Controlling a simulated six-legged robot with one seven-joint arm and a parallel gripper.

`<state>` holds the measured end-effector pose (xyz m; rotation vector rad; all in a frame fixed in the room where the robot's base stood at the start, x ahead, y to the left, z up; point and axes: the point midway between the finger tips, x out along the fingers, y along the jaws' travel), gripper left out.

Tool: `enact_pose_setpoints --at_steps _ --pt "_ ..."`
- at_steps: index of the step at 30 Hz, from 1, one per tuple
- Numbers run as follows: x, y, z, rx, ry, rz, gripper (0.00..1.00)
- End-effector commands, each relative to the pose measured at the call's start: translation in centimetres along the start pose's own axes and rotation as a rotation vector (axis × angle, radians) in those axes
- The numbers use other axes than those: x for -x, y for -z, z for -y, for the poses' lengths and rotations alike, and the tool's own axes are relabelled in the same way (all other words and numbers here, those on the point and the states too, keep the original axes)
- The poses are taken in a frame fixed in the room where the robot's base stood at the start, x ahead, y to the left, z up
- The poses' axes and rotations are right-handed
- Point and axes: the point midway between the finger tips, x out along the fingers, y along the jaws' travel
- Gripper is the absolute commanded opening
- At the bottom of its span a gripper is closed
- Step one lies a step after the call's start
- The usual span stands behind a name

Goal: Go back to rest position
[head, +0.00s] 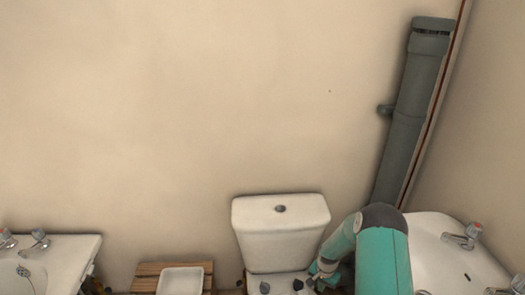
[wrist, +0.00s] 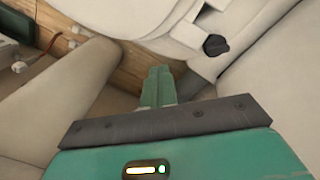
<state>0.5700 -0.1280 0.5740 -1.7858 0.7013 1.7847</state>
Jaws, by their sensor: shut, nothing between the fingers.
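My gripper (wrist: 158,82) shows in the wrist view with its teal fingers together and nothing between them. In the head view, my teal arm reaches down at the lower right, and its end is low beside the right side of the toilet. The white toilet with its cistern (head: 281,225) stands against the wall. In the wrist view, a dark knob (wrist: 215,45) is just right of and beyond the fingertips, apart from them.
A washbasin (head: 440,250) with taps is close on the right of my arm. A wooden slatted stand (head: 147,270) holds a white tray (head: 181,281). Another basin (head: 70,255) is at far left. A grey pipe (head: 410,115) runs up the right corner. The upper wall is clear.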

Motion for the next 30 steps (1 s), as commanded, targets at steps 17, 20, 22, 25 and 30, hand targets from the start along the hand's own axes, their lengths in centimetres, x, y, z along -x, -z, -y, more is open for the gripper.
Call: enact_pose_setpoints --at_steps 17,20,22,25,30 --pt "23.7 -0.5 2.5 0.223 0.0 -0.156 0.0" --pt "28.0 -1.8 2.3 0.263 0.002 -0.183 0.0" --pt "30.9 -2.8 2.1 0.29 0.005 -0.202 0.0" --pt "34.7 -4.6 1.7 0.331 0.01 -0.23 0.0" --pt "40.5 -8.1 0.6 0.395 0.023 -0.273 0.0"
